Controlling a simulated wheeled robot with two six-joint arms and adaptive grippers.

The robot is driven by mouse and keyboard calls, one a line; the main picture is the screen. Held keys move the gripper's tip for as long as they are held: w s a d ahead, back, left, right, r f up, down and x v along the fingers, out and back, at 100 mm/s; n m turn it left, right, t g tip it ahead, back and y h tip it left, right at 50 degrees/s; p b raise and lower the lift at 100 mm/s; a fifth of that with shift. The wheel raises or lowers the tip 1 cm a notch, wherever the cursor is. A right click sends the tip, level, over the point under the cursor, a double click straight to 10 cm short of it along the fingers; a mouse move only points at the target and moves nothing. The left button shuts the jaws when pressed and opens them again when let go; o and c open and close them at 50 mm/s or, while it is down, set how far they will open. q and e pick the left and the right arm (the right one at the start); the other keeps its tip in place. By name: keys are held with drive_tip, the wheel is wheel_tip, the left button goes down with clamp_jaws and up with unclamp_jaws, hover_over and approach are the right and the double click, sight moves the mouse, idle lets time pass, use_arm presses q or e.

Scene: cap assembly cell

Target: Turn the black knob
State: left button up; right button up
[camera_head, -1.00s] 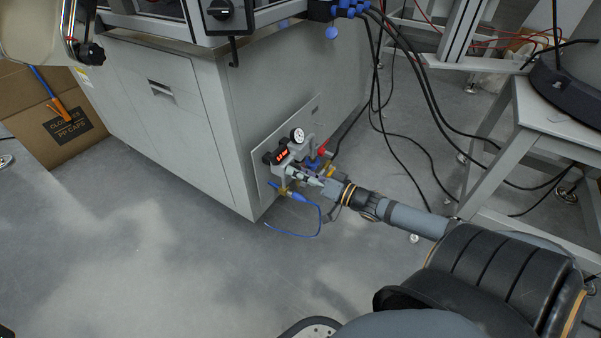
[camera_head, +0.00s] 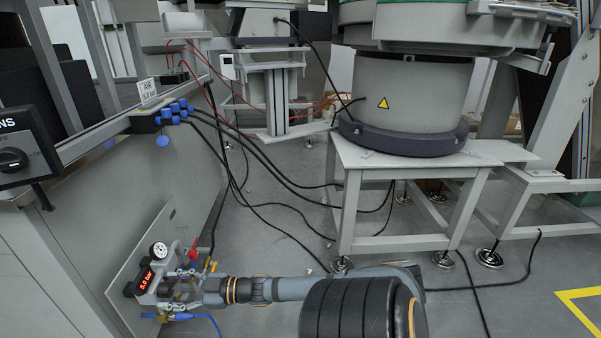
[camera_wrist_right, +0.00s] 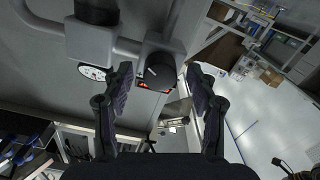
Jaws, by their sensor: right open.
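The black knob (camera_wrist_right: 160,70) is on a grey air unit in the right wrist view, its round face toward the camera. My right gripper (camera_wrist_right: 160,88) is open, with one finger on each side of the knob in that view. I cannot tell whether the fingers touch it. In the head view the right gripper (camera_head: 191,292) is small and close to the air unit (camera_head: 168,268) on the side panel of the cabinet. The unit has a round white gauge (camera_head: 158,250) and a red lit display (camera_head: 146,280). My left gripper is not in view.
A red part (camera_head: 194,253) and a blue hose (camera_head: 210,318) are beside the unit. Black cables (camera_head: 262,160) hang from the blue connectors (camera_head: 174,111). A grey stand (camera_head: 345,215) with a large round feeder (camera_head: 408,95) is to the right. A rotary switch (camera_head: 12,160) is at the left edge.

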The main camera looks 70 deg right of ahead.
drive_tip(key=s+p, duration=0.1)
drive_tip(key=r+p, duration=0.1)
drive_tip(key=p, duration=0.1)
drive_tip(key=shift+s+d, duration=0.35)
drive_tip(key=s+d+f+m+g+h+p, duration=0.35)
drive_tip(key=s+d+h+p, duration=0.35)
drive_tip(key=s+d+p, duration=1.1)
drive_tip(key=s+a+f+m+g+h+p, duration=0.1)
drive_tip(key=s+a+m+g+p, duration=0.2)
drive_tip(key=s+a+g+p, duration=0.5)
drive_tip(key=s+a+p, duration=0.4)
drive_tip(key=a+p, duration=0.2)
drive_tip(key=p, duration=0.7)
drive_tip(key=shift+s+a+f+m+g+h+p, duration=0.25)
drive_tip(key=shift+f+m+g+h+p, duration=0.05)
drive_tip(key=shift+f+m+g+p, duration=0.1)
